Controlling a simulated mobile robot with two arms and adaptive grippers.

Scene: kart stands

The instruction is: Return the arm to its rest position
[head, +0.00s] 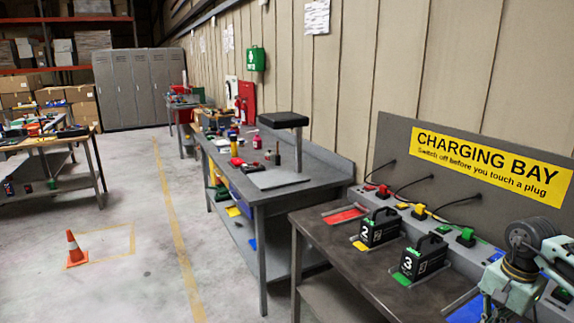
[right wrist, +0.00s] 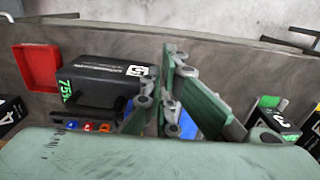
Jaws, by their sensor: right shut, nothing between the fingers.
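My right arm (head: 520,262) comes in at the lower right of the head view, over the front bench by the charging bay. Its fingertips are not clear there. In the right wrist view my right gripper (right wrist: 173,62) is shut and empty, its green-grey fingers drawn together. Below it in that view is a dark bench top with a black battery pack (right wrist: 112,72) left of the fingers, showing a green 75% mark. Another black pack (right wrist: 275,118) with green parts is at right, partly hidden. My left gripper is in neither view.
Battery packs 2 (head: 379,228) and 3 (head: 423,259) stand on the charging bench (head: 340,262), before the yellow sign (head: 490,165) and cabled plugs. A grey workbench (head: 320,185) stands behind. A traffic cone (head: 75,249) is on the floor at left. The aisle is clear.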

